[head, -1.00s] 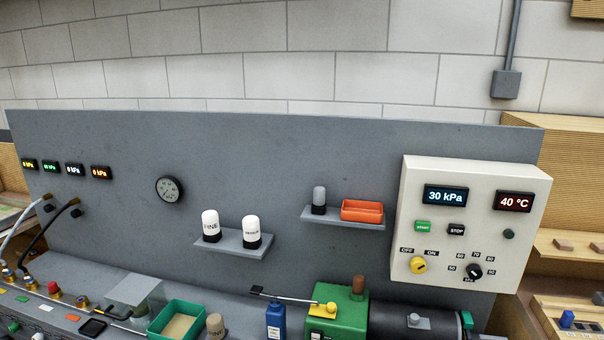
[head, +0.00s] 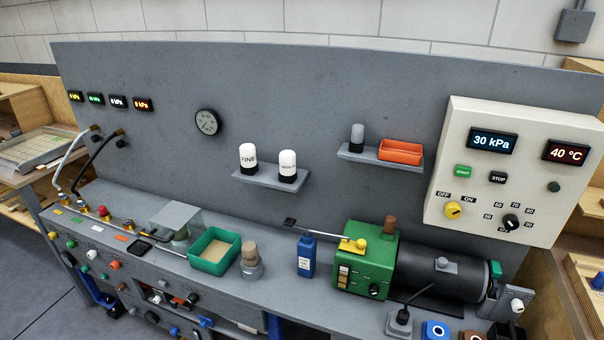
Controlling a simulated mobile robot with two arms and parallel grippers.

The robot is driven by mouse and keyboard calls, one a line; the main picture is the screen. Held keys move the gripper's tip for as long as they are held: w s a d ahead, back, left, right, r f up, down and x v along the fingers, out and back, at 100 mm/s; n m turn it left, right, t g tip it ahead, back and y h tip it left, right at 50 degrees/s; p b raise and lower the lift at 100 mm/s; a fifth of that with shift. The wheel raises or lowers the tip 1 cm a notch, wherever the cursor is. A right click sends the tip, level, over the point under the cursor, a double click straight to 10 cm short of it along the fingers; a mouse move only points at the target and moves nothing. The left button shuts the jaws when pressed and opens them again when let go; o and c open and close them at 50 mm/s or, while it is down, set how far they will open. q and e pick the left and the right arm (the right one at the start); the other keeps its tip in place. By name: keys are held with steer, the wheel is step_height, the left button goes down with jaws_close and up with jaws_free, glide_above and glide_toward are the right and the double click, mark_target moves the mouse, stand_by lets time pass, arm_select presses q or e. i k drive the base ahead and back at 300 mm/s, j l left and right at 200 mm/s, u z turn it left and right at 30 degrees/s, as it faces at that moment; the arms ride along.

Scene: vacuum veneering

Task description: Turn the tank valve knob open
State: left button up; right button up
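A black cylinder that looks like a tank (head: 425,268) lies on the bench at the right, joined to a green pump unit (head: 378,262). A small grey knob (head: 446,265) sits on top of the cylinder; it may be the tank valve knob, but I cannot tell for sure. A yellow piece (head: 353,244) with a long lever sits on the green unit. A black knob (head: 375,290) is on its front. Other coloured knobs line the bench front at the left, too small to read. Neither of my grippers is in view.
A white control panel (head: 470,175) shows 30 kPa and 40 °C. A blue bottle (head: 306,256) stands left of the pump. A green tray (head: 214,251) and a capped jar (head: 250,260) are farther left. A shelf (head: 271,178) holds two white bottles.

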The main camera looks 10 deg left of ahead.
mark_target(193, 298)
steer(key=u, duration=0.35)
steer(key=j+u, duration=0.15)
steer(key=u, duration=0.55)
steer(key=i+j+z, duration=0.1)
steer(key=z, duration=0.35)
steer(key=i+j+z, duration=0.1)
steer(key=j+z, duration=0.2)
steer(key=z, duration=0.15)
steer(key=i+j+z, duration=0.1)
steer(key=j+z, duration=0.25)
steer(key=j, duration=0.7)
steer(key=j+z, duration=0.35)
steer(key=j, duration=0.7)
